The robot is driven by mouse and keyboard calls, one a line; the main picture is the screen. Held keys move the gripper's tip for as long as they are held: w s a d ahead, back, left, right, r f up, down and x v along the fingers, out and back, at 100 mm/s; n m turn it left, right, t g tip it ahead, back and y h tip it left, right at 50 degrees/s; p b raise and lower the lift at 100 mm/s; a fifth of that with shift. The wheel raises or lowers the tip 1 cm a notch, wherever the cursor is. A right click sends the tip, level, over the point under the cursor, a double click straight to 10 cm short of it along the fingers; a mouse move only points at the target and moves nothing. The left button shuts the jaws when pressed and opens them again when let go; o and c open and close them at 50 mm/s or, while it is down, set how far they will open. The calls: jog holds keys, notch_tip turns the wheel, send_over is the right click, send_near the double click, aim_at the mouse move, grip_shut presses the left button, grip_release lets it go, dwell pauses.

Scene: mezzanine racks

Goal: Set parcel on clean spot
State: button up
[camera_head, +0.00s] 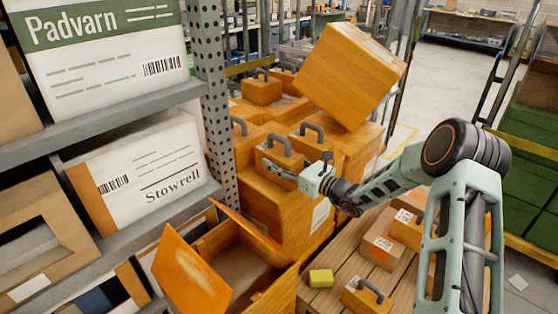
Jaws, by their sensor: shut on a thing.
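My gripper (283,173) is in the middle of the view, reaching left from my arm. It is shut on a small orange-brown parcel (268,160) with a dark grey handle on top. The parcel is close above a large carton (270,208); I cannot tell whether they touch. The gripper hides part of the parcel's front. A slatted wooden surface (340,268) at the bottom right has bare slats around a yellow block (320,277) and several parcels. A handled parcel (365,298) and a labelled parcel (380,248) stand there.
An open carton (190,275) with raised flaps stands at the bottom left. A large tilted carton (350,75) rests on the stack behind. A perforated grey rack post (215,110) and shelves with white boxes (140,185) border the left. Green crates (525,150) stand far right.

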aim_at(297, 169)
jog(key=shift+r, duration=0.1)
jog(key=o, duration=1.6)
jog(key=shift+r, duration=0.1)
jog(key=v, duration=1.2)
jog(key=shift+s+p, duration=0.1)
jog(key=shift+p, duration=0.25)
